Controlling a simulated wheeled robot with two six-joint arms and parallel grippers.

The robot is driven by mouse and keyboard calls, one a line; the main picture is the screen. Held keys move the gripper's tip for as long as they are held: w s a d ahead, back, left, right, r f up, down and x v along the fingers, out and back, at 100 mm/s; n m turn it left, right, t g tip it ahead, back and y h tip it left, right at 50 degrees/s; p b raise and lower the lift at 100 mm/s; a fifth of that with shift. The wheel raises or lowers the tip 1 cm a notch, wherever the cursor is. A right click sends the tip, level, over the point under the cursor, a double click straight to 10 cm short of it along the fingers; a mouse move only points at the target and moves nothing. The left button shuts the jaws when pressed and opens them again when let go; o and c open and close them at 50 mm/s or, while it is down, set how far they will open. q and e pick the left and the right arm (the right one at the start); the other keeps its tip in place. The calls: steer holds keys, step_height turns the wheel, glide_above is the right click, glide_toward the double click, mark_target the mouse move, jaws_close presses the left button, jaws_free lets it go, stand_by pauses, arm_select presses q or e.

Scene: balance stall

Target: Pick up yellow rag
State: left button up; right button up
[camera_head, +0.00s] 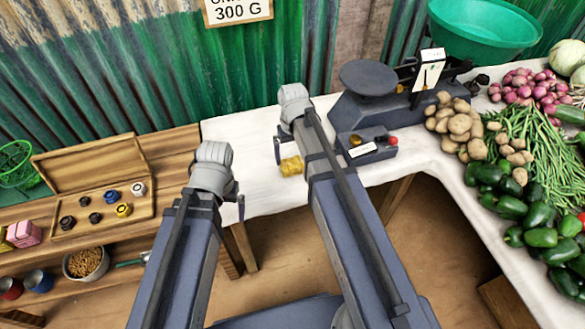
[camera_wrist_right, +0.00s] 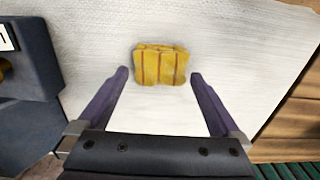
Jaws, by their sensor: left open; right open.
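The yellow rag (camera_head: 291,166) lies folded on the white-covered table (camera_head: 250,128). In the right wrist view the rag (camera_wrist_right: 160,66) shows dark stripes and lies just beyond the fingertips, centred between them. My right gripper (camera_wrist_right: 158,76) is open and empty, with its two purple fingers apart. In the head view my right gripper (camera_head: 279,150) is partly hidden by its own wrist, close to the rag. My left gripper (camera_head: 240,207) is open, at the table's front left edge, mostly hidden behind its wrist.
A dark balance scale (camera_head: 370,108) and a small box with knobs (camera_head: 367,146) stand right of the rag. Potatoes (camera_head: 455,122), green peppers (camera_head: 510,207) and beans fill the right side. A wooden tray of weights (camera_head: 95,190) is at left. The cloth left of the rag is clear.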

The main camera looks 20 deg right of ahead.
mark_target(292, 161)
step_height(292, 161, down, 4)
steer(key=b, duration=0.2)
steer(key=shift+r+b, duration=0.15)
steer(key=shift+b, duration=0.25)
steer(key=shift+r, duration=0.1)
steer(key=shift+c, duration=0.3)
steer(key=c, duration=1)
step_height(292, 161, up, 10)
steer(key=p, duration=1)
